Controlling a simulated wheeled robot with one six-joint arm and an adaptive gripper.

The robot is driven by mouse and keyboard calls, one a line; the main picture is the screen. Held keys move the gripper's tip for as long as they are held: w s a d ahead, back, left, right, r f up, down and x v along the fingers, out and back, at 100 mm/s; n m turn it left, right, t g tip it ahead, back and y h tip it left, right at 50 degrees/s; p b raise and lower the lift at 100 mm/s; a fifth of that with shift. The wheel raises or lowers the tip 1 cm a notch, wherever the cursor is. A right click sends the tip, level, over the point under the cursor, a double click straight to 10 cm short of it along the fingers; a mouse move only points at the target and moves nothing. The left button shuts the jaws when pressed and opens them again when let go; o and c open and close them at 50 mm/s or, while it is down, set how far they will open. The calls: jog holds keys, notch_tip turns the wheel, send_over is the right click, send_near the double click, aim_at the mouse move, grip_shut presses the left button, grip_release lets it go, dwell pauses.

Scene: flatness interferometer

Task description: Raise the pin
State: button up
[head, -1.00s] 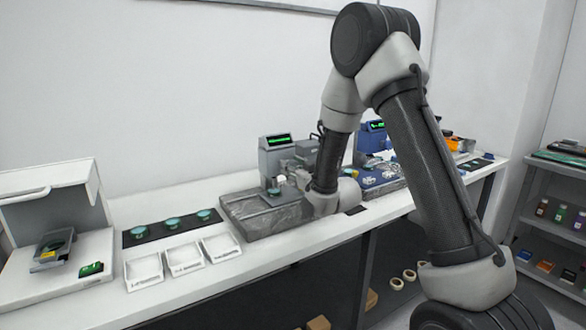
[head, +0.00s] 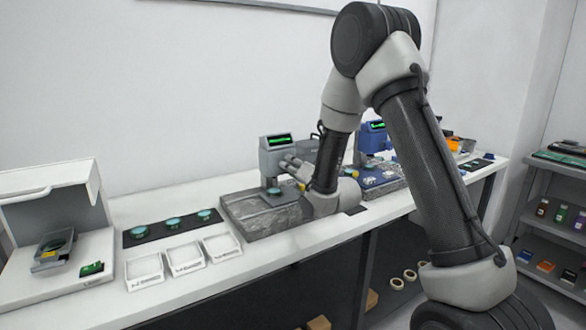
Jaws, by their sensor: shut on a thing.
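A grey gauge (head: 276,152) with a green-lit display stands on a grey stone base (head: 256,222) at the middle of the bench. A small plate with a teal disc (head: 273,191) lies on the base under the gauge head. My gripper (head: 288,161) is at the right side of the gauge head, above the base, and is shut on a small part there. That part is too small and too covered by my fingers to make out. I cannot tell the pin apart from the gauge head, or whether it is raised.
A second, blue gauge (head: 374,138) stands right, behind my arm. To the left are a dark mat (head: 150,234) with several teal discs, white trays (head: 184,258) and a white open-fronted box (head: 97,250). Shelves (head: 545,235) stand at the far right.

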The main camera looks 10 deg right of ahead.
jog(key=m, duration=0.4)
jog(key=shift+m, duration=2.3)
jog(key=o, duration=1)
jog(key=shift+o, duration=0.2)
jog(key=v, duration=0.7)
jog(key=shift+s, duration=0.25)
jog(key=shift+d+r, duration=0.1)
jog(key=shift+r, duration=0.05)
